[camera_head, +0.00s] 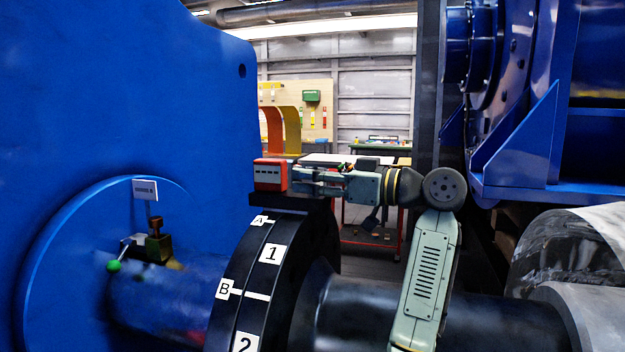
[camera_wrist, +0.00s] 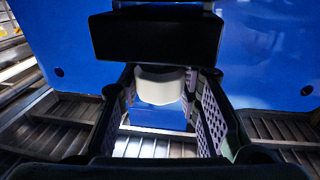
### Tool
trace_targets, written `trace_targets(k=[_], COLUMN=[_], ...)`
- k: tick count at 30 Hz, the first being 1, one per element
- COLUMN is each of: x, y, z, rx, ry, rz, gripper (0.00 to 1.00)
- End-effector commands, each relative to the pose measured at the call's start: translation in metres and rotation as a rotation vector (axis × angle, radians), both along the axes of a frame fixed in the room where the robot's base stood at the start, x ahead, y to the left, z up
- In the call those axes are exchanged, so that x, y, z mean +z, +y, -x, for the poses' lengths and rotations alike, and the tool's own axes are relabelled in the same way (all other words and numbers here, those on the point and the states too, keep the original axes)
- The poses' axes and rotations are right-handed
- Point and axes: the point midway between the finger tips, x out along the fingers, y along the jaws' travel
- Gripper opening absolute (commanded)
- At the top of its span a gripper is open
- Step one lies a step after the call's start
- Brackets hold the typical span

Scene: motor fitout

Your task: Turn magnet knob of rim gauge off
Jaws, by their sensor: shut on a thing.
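In the head view my gripper (camera_head: 298,180) reaches left, level, just above the top of the black coupling rim (camera_head: 256,268). Its fingertips are at the right side of a red block (camera_head: 270,174) with a pale label strip. In the wrist view my gripper (camera_wrist: 166,84) is shut on a pale rounded knob (camera_wrist: 160,88), with one finger on each side of it. A dark block (camera_wrist: 155,38) stands just beyond and above the knob. The head view hides the knob, so its turn position cannot be told.
The coupling carries white A, B, 1 and 2 labels. A large blue housing (camera_head: 130,100) stands left. Blue machinery (camera_head: 530,150) stands right. A workbench and pegboard (camera_head: 318,120) are behind.

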Motion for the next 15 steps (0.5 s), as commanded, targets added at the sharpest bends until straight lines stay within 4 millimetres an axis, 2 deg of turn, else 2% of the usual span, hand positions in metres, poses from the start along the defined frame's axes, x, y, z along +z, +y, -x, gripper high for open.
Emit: trace_targets(k=[9,15], x=[0.0029,0.0025], y=[0.0008,0.0009], z=[0.0004,0.0008], rx=[0.291,0.411], ry=[-0.001,0.0], rz=[-0.003,-0.002], gripper=[0.03,0.03])
